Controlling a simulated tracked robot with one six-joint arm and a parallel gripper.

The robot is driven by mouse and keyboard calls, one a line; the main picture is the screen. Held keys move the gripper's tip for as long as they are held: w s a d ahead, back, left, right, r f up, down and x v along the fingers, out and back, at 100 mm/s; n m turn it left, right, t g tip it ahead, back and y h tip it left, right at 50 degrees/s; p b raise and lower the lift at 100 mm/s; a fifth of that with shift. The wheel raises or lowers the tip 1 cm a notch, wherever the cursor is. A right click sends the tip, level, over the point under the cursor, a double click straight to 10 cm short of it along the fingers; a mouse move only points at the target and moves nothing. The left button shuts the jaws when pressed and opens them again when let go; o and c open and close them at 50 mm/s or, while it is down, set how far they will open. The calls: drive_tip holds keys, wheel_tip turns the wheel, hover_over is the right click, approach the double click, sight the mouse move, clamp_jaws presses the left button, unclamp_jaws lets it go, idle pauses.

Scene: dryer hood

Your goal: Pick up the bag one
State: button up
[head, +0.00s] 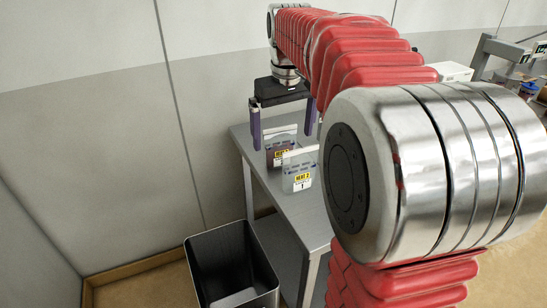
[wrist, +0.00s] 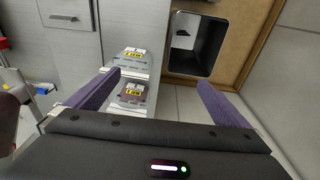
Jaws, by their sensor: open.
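Two clear flat bags with yellow labels stand upright on a grey metal table (head: 237,132). The rear bag (head: 280,151) has dark reddish contents; its number is small but looks like 1. It is the nearer bag in the wrist view (wrist: 132,98). The front bag (head: 300,180) looks marked 2 and partly covers the rear one; it is the farther bag in the wrist view (wrist: 132,55). My gripper (head: 284,138) is open and empty, with purple fingers pointing down near the rear bag. In the wrist view (wrist: 159,80) that bag lies close to the left finger, not centred between the fingers.
A dark open bin (head: 232,265) stands on the floor beside the table, and also shows in the wrist view (wrist: 197,45). A wall runs close behind the table. More equipment (head: 500,55) stands at the far right. My arm hides much of the table's right side.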

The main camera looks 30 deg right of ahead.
drive_tip(key=g, duration=0.1)
hover_over(302, 149)
wheel_tip(302, 149, down, 2)
drive_tip(key=shift+a+f, duration=0.1)
drive_tip(key=shift+f, duration=0.1)
drive_tip(key=shift+f, duration=0.1)
wheel_tip(302, 149, down, 8)
drive_tip(key=shift+f, duration=0.2)
idle(0.4)
drive_tip(key=shift+w+f, duration=0.15)
drive_tip(key=shift+f, duration=2.45)
drive_tip(key=shift+c, duration=0.5)
